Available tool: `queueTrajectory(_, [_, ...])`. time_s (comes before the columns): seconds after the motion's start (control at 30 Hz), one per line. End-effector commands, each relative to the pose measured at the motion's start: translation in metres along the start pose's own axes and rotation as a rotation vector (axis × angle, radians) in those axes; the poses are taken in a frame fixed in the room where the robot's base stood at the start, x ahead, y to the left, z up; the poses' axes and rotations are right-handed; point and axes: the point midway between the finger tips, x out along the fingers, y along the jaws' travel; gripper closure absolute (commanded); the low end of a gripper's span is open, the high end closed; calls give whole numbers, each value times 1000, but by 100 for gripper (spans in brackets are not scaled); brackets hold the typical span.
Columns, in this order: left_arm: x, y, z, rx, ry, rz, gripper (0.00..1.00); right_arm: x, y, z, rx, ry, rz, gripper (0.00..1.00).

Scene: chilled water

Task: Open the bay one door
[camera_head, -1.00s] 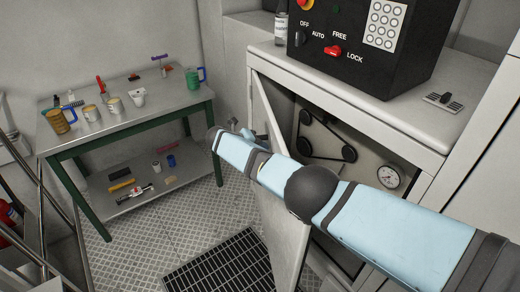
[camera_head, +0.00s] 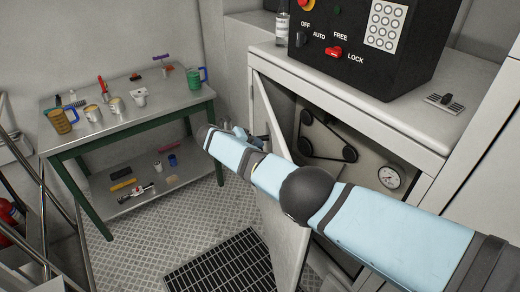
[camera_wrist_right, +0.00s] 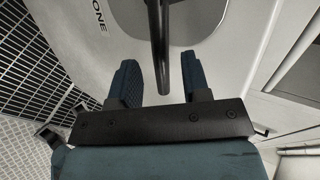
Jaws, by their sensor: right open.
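The bay one door (camera_head: 288,235) stands ajar on the front of the grey cabinet, partly hidden by my right arm. In the right wrist view the pale door panel (camera_wrist_right: 204,28) carries the letters "ONE" (camera_wrist_right: 97,20). Its dark bar handle (camera_wrist_right: 157,30) runs down between the two blue fingers of my right gripper (camera_wrist_right: 159,62). The fingers are open, with a visible gap on each side of the bar. In the head view my right gripper (camera_head: 243,136) is small and partly hidden at the door's outer side. My left gripper is not in view.
Belts on pulleys (camera_head: 328,138) and a round gauge (camera_head: 390,177) show inside the bay. A black control box (camera_head: 360,45) and a bottle (camera_head: 282,27) stand on the cabinet. A green-legged workbench (camera_head: 75,146) with mugs stands left. A floor grate (camera_head: 220,265) lies in front.

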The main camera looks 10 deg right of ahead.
Motion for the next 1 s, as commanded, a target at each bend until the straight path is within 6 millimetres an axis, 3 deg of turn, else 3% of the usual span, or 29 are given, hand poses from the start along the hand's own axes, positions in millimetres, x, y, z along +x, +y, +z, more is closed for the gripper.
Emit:
queueTrajectory(0.2, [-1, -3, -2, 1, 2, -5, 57, -53, 1, 0, -1, -4, 2, 57])
queueTrajectory(0.4, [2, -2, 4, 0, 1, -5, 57, -88, 3, 0, -1, -4, 1, 57])
queueTrajectory(0.6, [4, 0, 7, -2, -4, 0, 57, -102, 2, 0, -2, -1, 1, 57])
queueTrajectory(0.87, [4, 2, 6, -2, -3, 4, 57, -104, 1, 0, -2, 0, 1, 57])
queueTrajectory(1.0, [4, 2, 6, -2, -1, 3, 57, -104, 1, 0, -2, 0, 1, 87])
